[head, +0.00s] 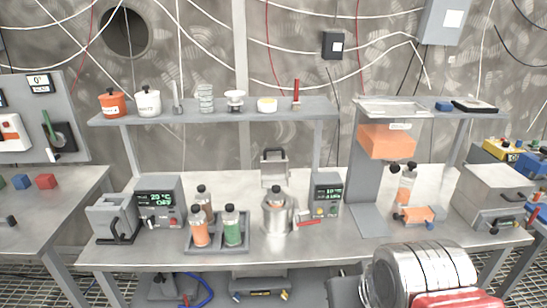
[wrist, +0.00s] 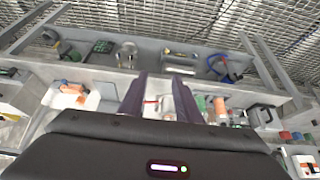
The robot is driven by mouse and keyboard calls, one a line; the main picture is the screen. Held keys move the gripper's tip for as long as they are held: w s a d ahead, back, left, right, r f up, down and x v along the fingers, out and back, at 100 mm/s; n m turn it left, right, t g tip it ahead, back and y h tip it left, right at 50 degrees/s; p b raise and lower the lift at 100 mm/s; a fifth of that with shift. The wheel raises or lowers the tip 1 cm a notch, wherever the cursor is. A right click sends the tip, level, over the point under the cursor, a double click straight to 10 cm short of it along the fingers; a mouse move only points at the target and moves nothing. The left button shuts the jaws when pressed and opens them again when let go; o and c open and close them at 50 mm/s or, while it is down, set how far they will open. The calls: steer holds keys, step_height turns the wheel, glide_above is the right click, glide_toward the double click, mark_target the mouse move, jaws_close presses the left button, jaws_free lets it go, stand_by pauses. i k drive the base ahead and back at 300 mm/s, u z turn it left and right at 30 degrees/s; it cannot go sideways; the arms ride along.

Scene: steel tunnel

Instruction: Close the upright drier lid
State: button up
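The drier is most likely the round steel pot (head: 278,218) at the middle of the bench in the head view. A dark-capped bottle stands in its mouth. A grey lid plate with a dark handle (head: 273,168) stands upright behind the pot, so the pot is uncovered. A control box (head: 327,195) with a green display stands at its right. My gripper (wrist: 160,78) shows in the wrist view with its two dark fingers apart and nothing held between them. The lid cannot be made out surely in the wrist view.
A rack (head: 217,247) with several bottles stands left of the pot. A grey box with a black handle (head: 112,218) stands farther left. A shelf (head: 215,112) with jars overhangs the bench's back. A grey stand (head: 370,170) rises at right. Bare bench lies in front of the pot.

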mark_target(275, 170)
steer(key=k, duration=0.65)
steer(key=u, duration=0.45)
steer(key=i, duration=1.6)
steer(key=z, duration=0.45)
